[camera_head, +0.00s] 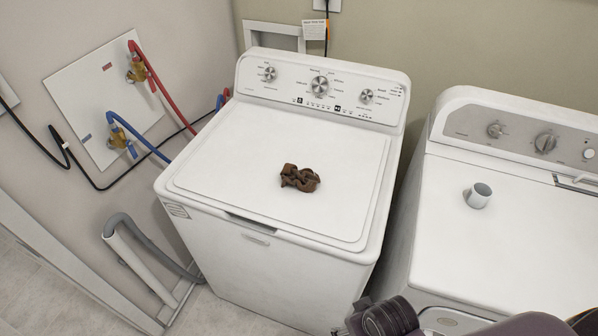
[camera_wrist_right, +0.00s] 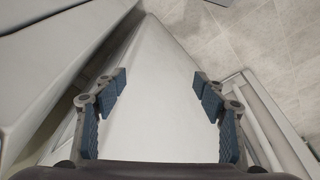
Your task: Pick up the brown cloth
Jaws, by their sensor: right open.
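The brown cloth (camera_head: 300,178) lies crumpled in a small heap on the closed white lid of the left washing machine (camera_head: 240,170). In the head view part of my right arm shows at the bottom right, well in front of and below the cloth. In the right wrist view my right gripper (camera_wrist_right: 160,92) is open, with its blue-padded fingers wide apart and nothing between them. A white machine surface and the floor show beyond it; the cloth is not in that view. My left gripper is not in view.
A second white machine (camera_head: 450,200) stands at the right with a small light grey cup (camera_head: 479,195) on top. A narrow gap separates the machines. Red and blue hoses (camera_head: 150,75) and a grey drain hose (camera_head: 150,250) run along the left wall. The lid around the cloth is clear.

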